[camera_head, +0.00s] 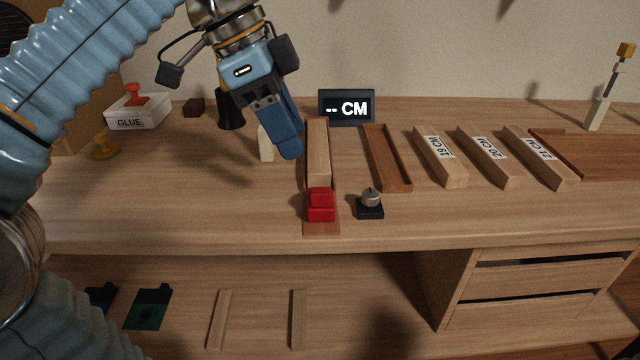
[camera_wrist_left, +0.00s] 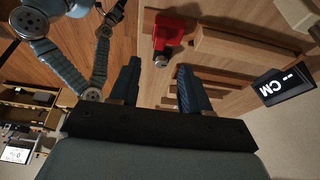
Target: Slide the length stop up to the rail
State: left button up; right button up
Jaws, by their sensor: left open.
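The red length stop (camera_head: 320,205) sits at the near end of a long narrow wooden board (camera_head: 321,229). A pale wooden strip (camera_head: 318,153) lies on the board behind the stop; I cannot tell whether they touch. My left gripper (camera_head: 289,153) hangs beside the strip on its left, pointing down, and is open. In the left wrist view, the gripper's two fingers (camera_wrist_left: 158,67) are spread with nothing between them, and the red stop (camera_wrist_left: 168,32) is beyond the fingertips, apart from them. My right gripper is not in view.
A display reading "-- CM" (camera_head: 346,107) stands behind the board. A black-based knob (camera_head: 370,207) is right of the stop. Further right are an empty wooden tray (camera_head: 400,184) and labelled wooden blocks (camera_head: 438,158). A cream piece (camera_head: 265,145) stands left. The left front bench is clear.

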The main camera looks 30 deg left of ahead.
aim_at(320, 190)
pick_arm(q)
jog(key=b+x, duration=0.2)
jog(key=x, duration=0.7)
jog(key=shift+f, duration=0.25)
grip_shut()
